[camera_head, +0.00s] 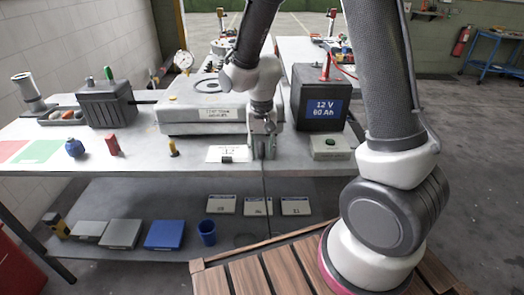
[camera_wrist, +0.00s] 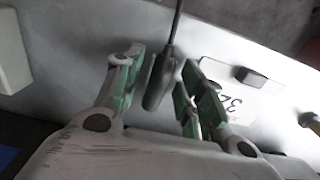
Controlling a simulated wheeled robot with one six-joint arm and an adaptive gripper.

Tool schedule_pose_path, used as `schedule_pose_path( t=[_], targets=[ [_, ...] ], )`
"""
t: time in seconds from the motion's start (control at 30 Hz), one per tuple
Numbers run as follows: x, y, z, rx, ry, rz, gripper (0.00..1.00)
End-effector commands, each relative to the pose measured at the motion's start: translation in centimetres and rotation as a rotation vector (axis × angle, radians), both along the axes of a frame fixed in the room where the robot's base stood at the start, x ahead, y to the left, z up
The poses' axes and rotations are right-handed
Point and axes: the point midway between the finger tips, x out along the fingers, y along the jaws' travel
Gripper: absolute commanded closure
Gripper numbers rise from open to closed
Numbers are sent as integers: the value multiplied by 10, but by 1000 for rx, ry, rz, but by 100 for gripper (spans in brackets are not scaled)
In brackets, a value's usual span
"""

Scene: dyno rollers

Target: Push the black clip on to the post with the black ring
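My gripper (camera_head: 263,147) is low over the table's front edge, pointing down. In the wrist view its green-padded fingers (camera_wrist: 165,65) stand apart on both sides of the black clip (camera_wrist: 157,88). Narrow gaps seem to show between clip and pads. A thin black cable (camera_wrist: 175,22) runs from the clip; in the head view it hangs down past the table edge. The dark battery (camera_head: 320,112), marked 12 V 60 Ah, stands right of my gripper. A red post or clip (camera_head: 326,68) with a red cable is on its top. I cannot make out a post with a black ring.
A white box with a green button (camera_head: 330,148) stands right of my gripper. A numbered card (camera_head: 215,153) with a small black block lies left. A large grey case (camera_head: 190,115) stands behind. A lower shelf (camera_head: 180,200) holds trays, a blue cup (camera_head: 207,233) and cards.

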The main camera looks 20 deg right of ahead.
Motion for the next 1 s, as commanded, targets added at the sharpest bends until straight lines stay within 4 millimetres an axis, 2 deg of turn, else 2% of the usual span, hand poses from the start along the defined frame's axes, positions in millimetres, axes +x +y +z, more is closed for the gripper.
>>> schedule_pose_path(
  t=[0.07, 0.27, 0.47, 1.0],
  targets=[
    [0, 0, 0, 0, 0, 0, 63],
    [0, 0, 0, 0, 0, 0, 99],
    [0, 0, 3, 0, -1, 0, 100],
    [0, 0, 49, 1, -3, 0, 100]
  ],
)
